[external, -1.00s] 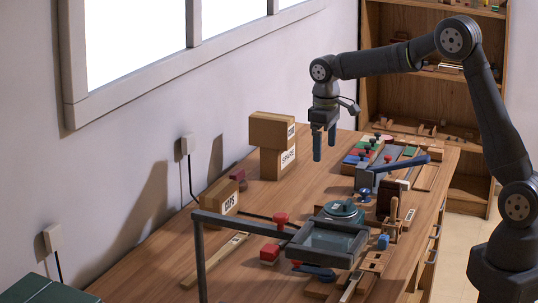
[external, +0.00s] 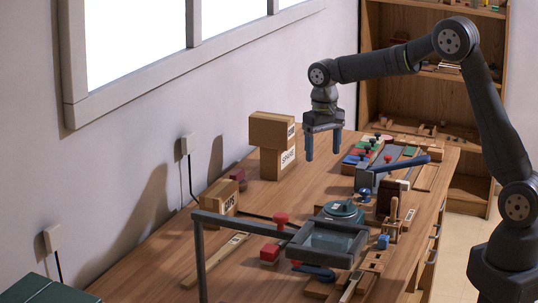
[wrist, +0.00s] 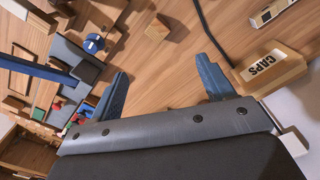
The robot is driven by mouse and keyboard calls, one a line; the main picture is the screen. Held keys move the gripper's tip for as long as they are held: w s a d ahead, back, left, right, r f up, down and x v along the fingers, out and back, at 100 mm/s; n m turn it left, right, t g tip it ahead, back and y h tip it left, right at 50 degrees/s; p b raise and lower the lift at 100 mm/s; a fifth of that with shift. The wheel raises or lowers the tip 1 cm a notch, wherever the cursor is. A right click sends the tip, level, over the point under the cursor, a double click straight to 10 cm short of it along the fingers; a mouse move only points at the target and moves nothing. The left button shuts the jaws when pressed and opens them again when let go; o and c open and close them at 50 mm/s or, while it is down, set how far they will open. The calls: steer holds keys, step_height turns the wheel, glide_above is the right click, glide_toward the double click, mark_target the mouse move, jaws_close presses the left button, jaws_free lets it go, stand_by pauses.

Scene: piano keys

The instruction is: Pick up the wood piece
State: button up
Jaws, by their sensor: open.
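A small wooden block, likely the wood piece (wrist: 156,29), lies on the tabletop in the wrist view, beyond my fingertips and near the top middle. I cannot pick it out in the external view. My gripper (external: 322,150) points down above the table, to the right of the stacked boxes. In the wrist view my gripper (wrist: 163,70) is open with its two blue fingers wide apart and nothing between them. The block is apart from both fingers.
A carton marked CAPS (external: 219,197) and stacked cartons (external: 271,145) stand by the wall. A dark frame (external: 247,223) crosses the table's front. A blue-handled device (external: 400,168) and coloured parts sit at the right. The wooden table (external: 190,238) is partly clear.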

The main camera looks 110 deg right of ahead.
steer(key=m, duration=0.2)
glide_toward(323, 203)
steer(key=f, duration=0.5)
steer(key=shift+w+d+f, duration=0.15)
steer(key=shift+w+f, duration=0.15)
steer(key=shift+f, duration=0.05)
steer(key=shift+s+f, duration=0.15)
steer(key=shift+f, duration=1.25)
steer(key=shift+s+f, duration=0.15)
steer(key=shift+f, duration=1.2)
steer(key=c, duration=1)
